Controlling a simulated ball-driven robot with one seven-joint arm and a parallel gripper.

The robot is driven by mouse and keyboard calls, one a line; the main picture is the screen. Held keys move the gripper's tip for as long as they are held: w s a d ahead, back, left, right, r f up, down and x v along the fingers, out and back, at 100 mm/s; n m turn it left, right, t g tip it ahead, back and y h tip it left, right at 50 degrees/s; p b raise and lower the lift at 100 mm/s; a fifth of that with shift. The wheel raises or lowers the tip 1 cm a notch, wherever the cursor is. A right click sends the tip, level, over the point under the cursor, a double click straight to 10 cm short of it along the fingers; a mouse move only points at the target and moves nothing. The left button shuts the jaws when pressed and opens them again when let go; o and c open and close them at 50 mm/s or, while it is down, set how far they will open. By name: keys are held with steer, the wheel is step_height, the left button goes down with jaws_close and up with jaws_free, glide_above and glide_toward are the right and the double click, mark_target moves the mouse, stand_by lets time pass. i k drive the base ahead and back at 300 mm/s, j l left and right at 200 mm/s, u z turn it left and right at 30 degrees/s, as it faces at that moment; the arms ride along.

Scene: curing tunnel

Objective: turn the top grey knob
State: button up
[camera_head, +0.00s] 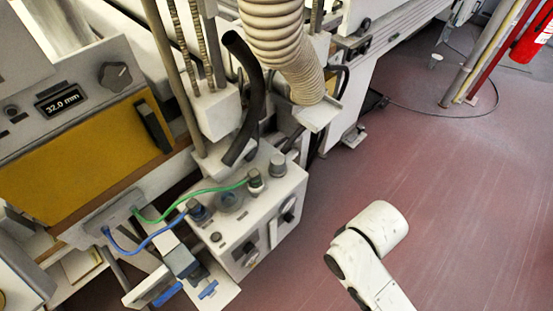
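A dark grey knob (115,75) with a lobed rim sits at the upper right of the slanted panel (88,92), beside a display reading 32.0 mm (61,102). A smaller grey knob (278,163) stands on top of the light grey box (236,222). Small dark round controls (289,205) are on the side of that box, partly unclear. I cannot tell from this view which one is the top grey knob. White links of my arm show at the lower right, apart from all knobs. My gripper is not seen.
A blue cable (150,243) and a green cable (190,205) run to the box top. A black hose (250,95) and a ribbed beige hose (282,45) hang above it. The reddish floor (450,190) at right is mostly clear. A red extinguisher (532,38) is at the upper right.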

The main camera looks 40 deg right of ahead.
mark_target(278, 162)
steer(key=i+l+u, duration=0.1)
steer(key=l+u, duration=0.3)
steer(key=l, duration=0.2)
steer(key=l+u, duration=0.35)
steer(key=l, duration=0.2)
